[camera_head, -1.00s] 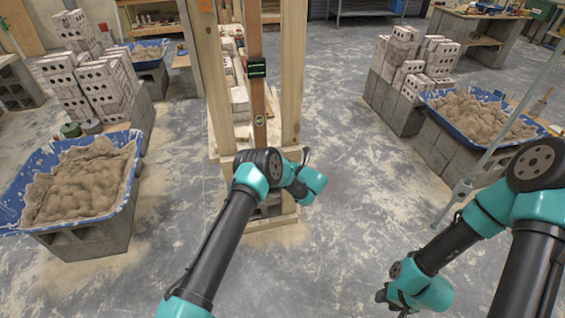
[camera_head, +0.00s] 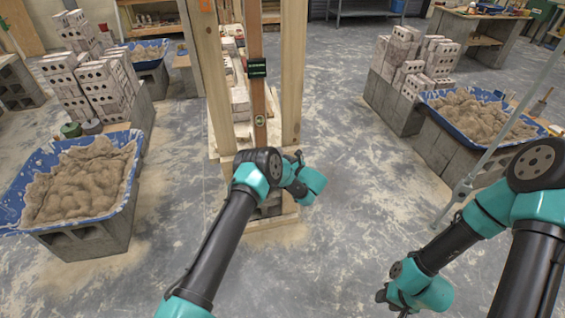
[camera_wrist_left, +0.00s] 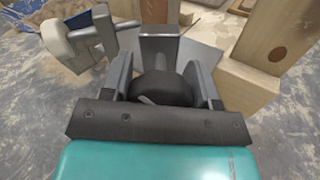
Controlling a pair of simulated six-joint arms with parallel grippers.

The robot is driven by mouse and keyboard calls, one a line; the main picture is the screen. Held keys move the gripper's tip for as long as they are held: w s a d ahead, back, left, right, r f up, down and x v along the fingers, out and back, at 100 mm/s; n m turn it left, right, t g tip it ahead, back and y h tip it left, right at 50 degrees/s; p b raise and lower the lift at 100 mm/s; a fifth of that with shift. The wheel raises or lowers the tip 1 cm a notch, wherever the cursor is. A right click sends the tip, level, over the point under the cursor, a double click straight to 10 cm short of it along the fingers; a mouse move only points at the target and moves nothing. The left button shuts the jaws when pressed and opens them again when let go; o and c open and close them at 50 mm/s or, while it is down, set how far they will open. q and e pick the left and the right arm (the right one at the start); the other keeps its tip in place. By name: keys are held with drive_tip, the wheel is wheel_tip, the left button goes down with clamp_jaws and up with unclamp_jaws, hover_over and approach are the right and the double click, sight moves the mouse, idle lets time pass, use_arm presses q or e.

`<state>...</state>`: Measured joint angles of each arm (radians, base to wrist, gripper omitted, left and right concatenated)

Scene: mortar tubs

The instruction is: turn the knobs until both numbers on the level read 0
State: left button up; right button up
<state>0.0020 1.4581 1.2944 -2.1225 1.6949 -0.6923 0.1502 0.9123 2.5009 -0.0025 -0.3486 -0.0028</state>
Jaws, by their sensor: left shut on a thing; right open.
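The level (camera_head: 256,100) is a brown upright bar between wooden posts in the head view. Its dark display with green marks (camera_head: 257,68) is too small to read, and a round vial (camera_head: 261,120) sits lower down. In the left wrist view a dark round knob (camera_wrist_left: 165,88) sits between the fingers of my left gripper (camera_wrist_left: 155,80), which is shut on it. In the head view my left wrist hides most of that spot. My right gripper (camera_head: 390,301) is open and empty, low over the floor at the right, well away from the posts.
Wooden posts (camera_head: 292,80) flank the level. A blue mortar tub (camera_head: 30,190) stands on blocks at the left, another (camera_head: 440,110) at the right. Brick stacks (camera_head: 105,85) stand behind. A pale round-ended part with a grey rod (camera_wrist_left: 57,38) shows beside my left gripper. The middle floor is free.

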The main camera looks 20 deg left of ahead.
use_arm(q)
drive_tip(key=n, duration=0.4)
drive_tip(key=shift+n, duration=0.3)
drive_tip(key=n, duration=0.5)
drive_tip(key=shift+s, duration=0.1)
drive_tip(key=n, duration=0.9)
drive_tip(key=shift+f+n, duration=0.1)
drive_tip(key=shift+n, duration=0.2)
drive_tip(key=n, duration=1.4)
drive_tip(key=shift+f+n, duration=0.1)
drive_tip(key=shift+n, duration=0.2)
drive_tip(key=n, duration=0.4)
drive_tip(key=shift+n, duration=0.4)
